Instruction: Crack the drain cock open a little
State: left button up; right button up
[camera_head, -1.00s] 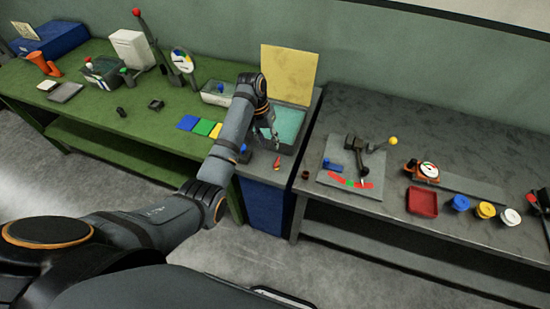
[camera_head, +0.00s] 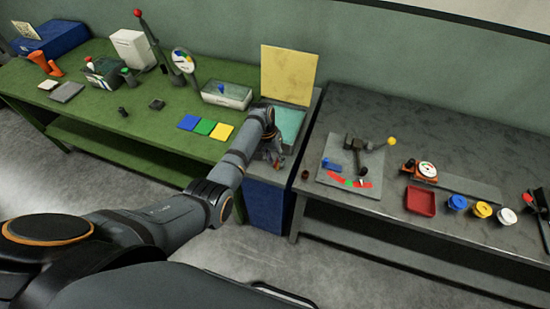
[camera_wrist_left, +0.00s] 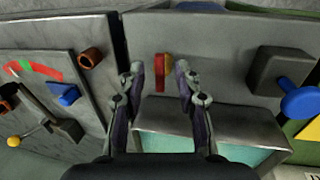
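The sink unit has a blue cabinet (camera_head: 265,205) and a teal basin (camera_head: 290,122). On its front ledge, a small upright red-and-yellow piece (camera_wrist_left: 163,70) shows in the left wrist view. To its right there is a dark block (camera_wrist_left: 278,72) with a blue knob (camera_wrist_left: 300,101). I cannot tell for certain which of these is the drain cock. My left gripper (camera_head: 273,154) is low over the ledge. In the left wrist view its fingers (camera_wrist_left: 160,82) are apart, with the red-and-yellow piece visible in the gap, not gripped. My right gripper is not in view.
A yellow panel (camera_head: 288,74) stands behind the basin. The green bench (camera_head: 165,135) lies to the left. The grey bench (camera_head: 460,155) to the right carries a plate with a lever (camera_head: 365,146), a brown cup (camera_head: 305,174), a gauge (camera_head: 428,170) and a red tray (camera_head: 420,200).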

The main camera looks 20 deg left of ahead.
pick_arm(q)
grip_shut()
jog(key=shift+r, duration=0.15)
jog(key=n+p, duration=0.2)
jog(key=p, duration=0.1)
jog(key=n+p, duration=0.1)
jog(key=shift+s+d+r+t, duration=0.15)
jog(key=shift+r+t, duration=0.1)
jog(key=shift+t, duration=0.05)
jog(key=shift+f+n+p, duration=0.3)
jog(key=shift+n, duration=0.4)
grip_release()
notch_tip(320, 180, up, 12)
jog(key=a, duration=0.2)
jog(key=shift+s+f, duration=0.15)
jog(key=shift+s, duration=0.15)
jog(key=shift+a, duration=0.1)
